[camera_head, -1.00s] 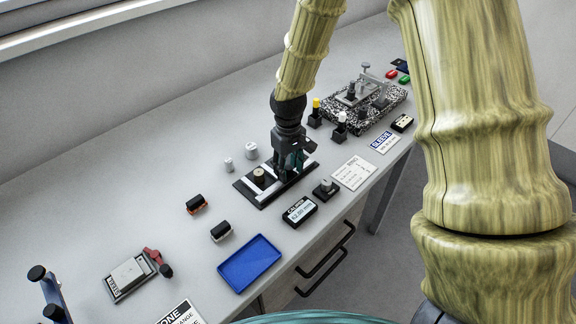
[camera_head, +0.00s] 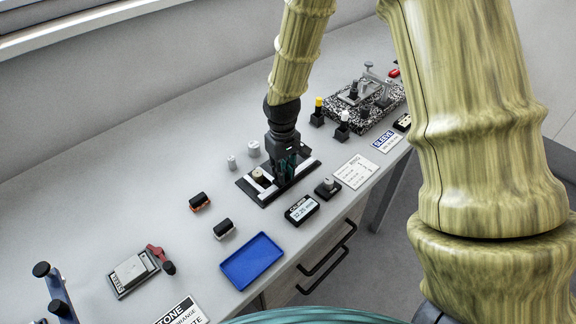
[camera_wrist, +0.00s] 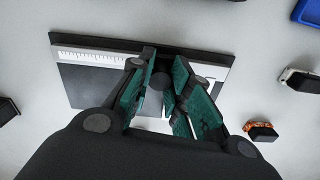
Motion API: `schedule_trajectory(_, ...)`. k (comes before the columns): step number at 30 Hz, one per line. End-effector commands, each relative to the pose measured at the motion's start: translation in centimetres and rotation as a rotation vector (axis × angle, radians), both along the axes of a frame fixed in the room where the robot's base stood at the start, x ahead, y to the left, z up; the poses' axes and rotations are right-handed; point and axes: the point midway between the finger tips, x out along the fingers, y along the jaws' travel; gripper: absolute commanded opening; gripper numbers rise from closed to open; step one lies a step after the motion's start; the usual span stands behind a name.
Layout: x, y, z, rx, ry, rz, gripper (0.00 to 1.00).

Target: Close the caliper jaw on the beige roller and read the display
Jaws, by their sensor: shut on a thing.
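The caliper (camera_head: 246,187) is a dark flat base with white strips on the bench; its scale edge shows in the wrist view (camera_wrist: 90,56). The beige roller (camera_head: 258,174) stands upright on its left part; I cannot make it out surely in the wrist view. My gripper (camera_head: 283,178) is low over the caliper, just right of the roller. In the wrist view its green-padded fingers (camera_wrist: 162,88) are shut on a dark upright knob (camera_wrist: 160,80), which looks like the sliding jaw's handle. The caliper display (camera_head: 302,209) seems to read 32.25 mm.
Two pale cylinders (camera_head: 254,149) stand behind the caliper. A blue tray (camera_head: 252,262) and small dark-topped blocks (camera_head: 223,229) lie to the left and front. A ring gauge block (camera_head: 327,188) and printed card (camera_head: 356,171) are to the right. A speckled plate (camera_head: 365,117) is farther right.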

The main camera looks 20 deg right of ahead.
Motion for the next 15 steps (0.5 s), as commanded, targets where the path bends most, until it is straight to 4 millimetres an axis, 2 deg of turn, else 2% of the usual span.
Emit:
schedule_trajectory(6,0.13,0.0,0.08,0.001,-0.003,-0.001,0.0)
schedule_trajectory(7,0.15,-0.01,0.08,0.001,-0.003,-0.001,0.23)
schedule_trajectory(10,0.13,-0.02,0.08,0.001,-0.003,-0.001,0.41)
schedule_trajectory(15,0.1,-0.03,0.06,0.0,-0.002,-0.001,0.43)
